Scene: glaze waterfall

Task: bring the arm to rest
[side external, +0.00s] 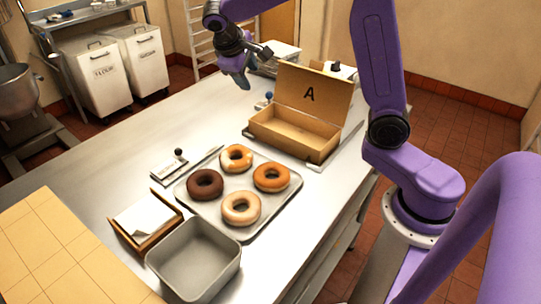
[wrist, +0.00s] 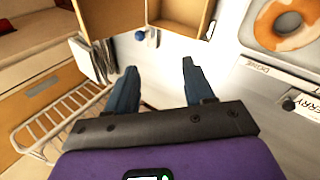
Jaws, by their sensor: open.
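My gripper (side external: 254,68) is raised over the far part of the steel table (side external: 110,165), left of the open cardboard box (side external: 290,133). In the wrist view my gripper's two blue fingers (wrist: 158,75) are spread apart with nothing between them. The box is marked "A" on its raised lid and its inside looks empty. Part of the box (wrist: 181,14) shows at the top of the wrist view, beyond the fingertips.
A metal tray (side external: 222,164) holds several doughnuts: dark brown, pale and orange-glazed. A grey bin (side external: 195,262), a wooden paper holder (side external: 146,222) and a label card (side external: 168,172) stand near it. A wire rack (wrist: 60,118) shows in the wrist view. Bare table lies left of the tray.

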